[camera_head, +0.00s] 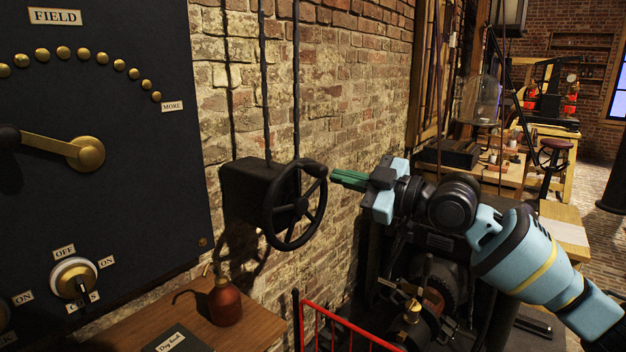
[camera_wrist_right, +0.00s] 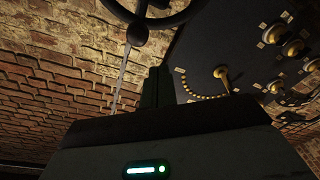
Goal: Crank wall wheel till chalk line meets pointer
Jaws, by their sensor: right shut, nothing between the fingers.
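The black wall wheel (camera_head: 296,204) is mounted on a dark box (camera_head: 246,193) on the brick wall, with a knob handle (camera_head: 315,169) at its upper right rim. My right gripper (camera_head: 335,178) has green fingers, shut and empty, with the tips close to the right of the handle; I cannot tell whether they touch. In the right wrist view the shut fingers (camera_wrist_right: 157,87) point up toward the wheel (camera_wrist_right: 137,33), whose rim is partly cut off by the top edge. I cannot make out a chalk line or a pointer. My left gripper is not in view.
A dark panel (camera_head: 110,190) with brass studs and a lever fills the left. A wooden shelf (camera_head: 265,318) below holds a reddish oil can (camera_head: 225,301). A red rail (camera_head: 330,317) and dark machinery (camera_head: 440,265) stand below my right arm.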

